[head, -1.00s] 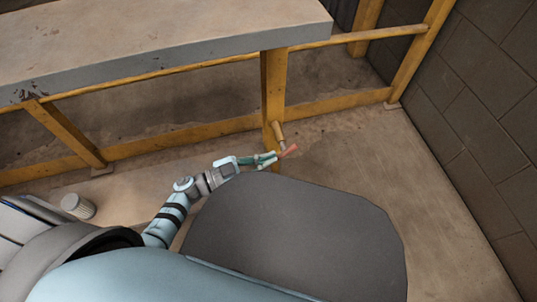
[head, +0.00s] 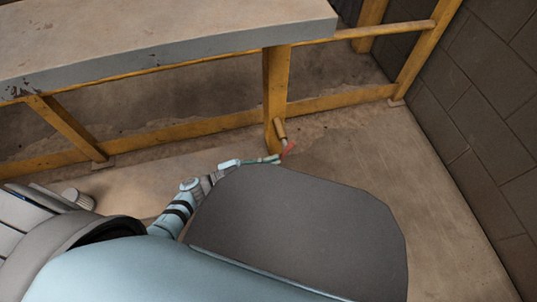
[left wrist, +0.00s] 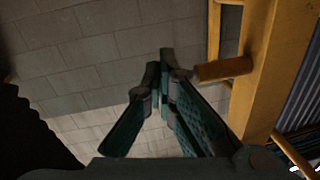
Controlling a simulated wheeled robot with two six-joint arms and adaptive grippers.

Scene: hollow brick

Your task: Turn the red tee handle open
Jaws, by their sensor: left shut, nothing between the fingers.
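The red tee handle (head: 288,148) shows in the head view as a small slanted bar. It is at the end of a short stem from a brown cylindrical fitting (head: 280,129), low on a yellow post. In the left wrist view the brown fitting (left wrist: 223,69) sticks out from the post toward my fingertips; I cannot make out the red handle there. My left gripper (head: 277,160) is right beside the handle's lower end, its green fingers shut and empty. In the left wrist view its fingertips (left wrist: 166,62) are together. Whether they touch the handle is unclear. My right gripper is not in view.
The yellow frame's post (head: 275,85) carries a grey slab (head: 170,35) above, with a low rail (head: 340,100) running along it. A block wall (head: 490,120) closes the right side. The floor right of the post is clear.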

